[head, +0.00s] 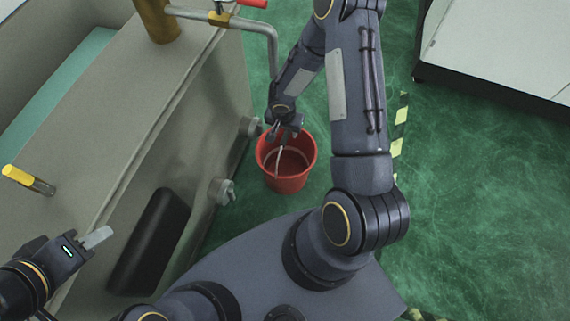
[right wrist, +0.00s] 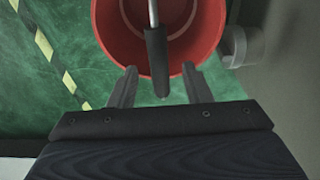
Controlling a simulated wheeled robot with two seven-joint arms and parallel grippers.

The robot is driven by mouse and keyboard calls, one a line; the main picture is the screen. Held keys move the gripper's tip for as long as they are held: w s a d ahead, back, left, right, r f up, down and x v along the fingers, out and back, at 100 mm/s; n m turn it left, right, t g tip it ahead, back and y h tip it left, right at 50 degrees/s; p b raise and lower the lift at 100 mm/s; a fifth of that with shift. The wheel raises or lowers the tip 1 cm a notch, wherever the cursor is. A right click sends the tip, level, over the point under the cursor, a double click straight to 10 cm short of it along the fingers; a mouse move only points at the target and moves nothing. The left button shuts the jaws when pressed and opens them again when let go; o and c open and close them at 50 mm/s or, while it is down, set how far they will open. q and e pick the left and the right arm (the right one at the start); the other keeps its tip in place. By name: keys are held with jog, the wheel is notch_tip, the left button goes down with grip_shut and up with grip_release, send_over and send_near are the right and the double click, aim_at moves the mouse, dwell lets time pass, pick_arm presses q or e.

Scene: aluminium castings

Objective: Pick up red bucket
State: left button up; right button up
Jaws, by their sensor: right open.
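The red bucket (head: 287,172) stands on the green floor beside the grey machine in the head view. In the right wrist view the bucket (right wrist: 196,48) fills the top middle, and its handle with a dark grip (right wrist: 157,62) points down towards my jaws. My right gripper (head: 287,128) is over the bucket's far rim in the head view. In the right wrist view its two fingers (right wrist: 160,84) are apart, with the lower end of the grip between or just beyond their tips. My left gripper (head: 97,238) is at the lower left, away from the bucket; its jaw gap is not clear.
The grey machine (head: 120,120) stands close left of the bucket, with round knobs (head: 221,191) on its side. A pipe with a red-handled valve (head: 252,3) is above. A yellow-handled tool (head: 28,180) is at left. Yellow-black floor tape (head: 401,115) and a white cabinet (head: 500,45) are at right.

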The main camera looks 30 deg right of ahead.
jog(key=f, duration=0.2)
jog(key=f+b, duration=0.1)
jog(key=f, duration=0.2)
jog(key=shift+w+d+f, duration=0.15)
jog(key=shift+d+f, duration=0.1)
jog(key=shift+f, duration=0.15)
jog(key=shift+f+b, duration=0.25)
jog(key=shift+b, duration=0.8)
grip_shut()
dwell(0.3)
